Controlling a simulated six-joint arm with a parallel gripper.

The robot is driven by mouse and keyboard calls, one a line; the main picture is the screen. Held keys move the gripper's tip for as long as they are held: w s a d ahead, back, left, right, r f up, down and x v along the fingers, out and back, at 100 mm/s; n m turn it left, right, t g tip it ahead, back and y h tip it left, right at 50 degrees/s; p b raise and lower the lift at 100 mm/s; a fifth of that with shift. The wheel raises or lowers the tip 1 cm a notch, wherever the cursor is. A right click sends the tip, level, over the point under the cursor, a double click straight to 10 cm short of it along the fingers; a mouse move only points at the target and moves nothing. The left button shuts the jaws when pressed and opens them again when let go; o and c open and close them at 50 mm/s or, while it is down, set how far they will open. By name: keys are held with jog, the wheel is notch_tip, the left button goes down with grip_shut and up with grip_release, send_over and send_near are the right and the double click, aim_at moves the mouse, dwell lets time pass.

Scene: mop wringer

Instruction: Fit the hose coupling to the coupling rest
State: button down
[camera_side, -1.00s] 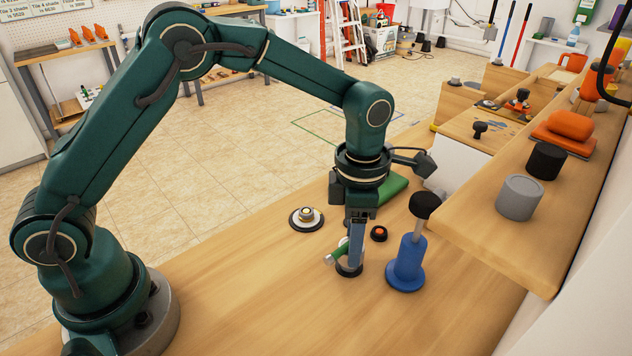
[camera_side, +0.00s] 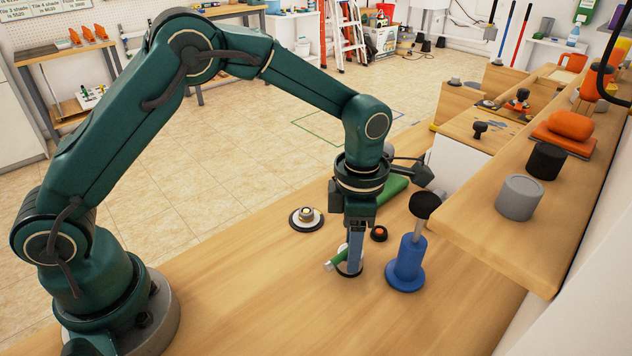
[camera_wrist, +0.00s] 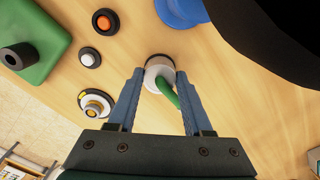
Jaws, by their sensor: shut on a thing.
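My gripper (camera_wrist: 160,75) is shut on the hose coupling (camera_wrist: 151,76), a pale round body with a short green hose stub. In the side view my gripper (camera_side: 354,272) points straight down, and the green stub (camera_side: 333,262) sticks out to the left. A dark ring shows at the coupling's foot, close to the table; whether it touches is hard to tell. What looks like the coupling rest (camera_side: 306,217), a dark-rimmed white disc with a brass centre, stands to the left and farther back. The rest also shows at the left in the wrist view (camera_wrist: 95,103).
A blue stand with a black-topped post (camera_side: 407,265) is close on the gripper's right. A small dark disc with an orange centre (camera_side: 379,233) and a green block (camera_side: 391,190) lie behind. A raised wooden shelf (camera_side: 470,235) borders the right.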

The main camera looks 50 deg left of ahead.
jog(key=shift+f, duration=0.15)
dwell(0.3)
jog(key=shift+c, duration=1.2)
grip_release()
notch_tip(320, 180, up, 5)
jog(key=shift+f, duration=0.1)
jog(key=s+a+r+m+t, duration=0.2)
jog(key=s+a+r+m, duration=0.15)
jog(key=r, duration=0.35)
jog(key=s+a+r+m+t, duration=0.2)
jog(key=s+a+r, duration=0.15)
jog(key=r, duration=0.35)
jog(key=s+a+f+m, duration=0.1)
jog(key=s+m, duration=0.3)
jog(key=m, duration=0.6)
jog(key=s+a+f+m+t, duration=0.1)
jog(key=s+f+m, duration=0.3)
jog(key=m, duration=0.7)
jog(key=shift+s+a+t, duration=0.3)
jog(key=shift+s+a, duration=0.05)
jog(key=shift+s, duration=0.1)
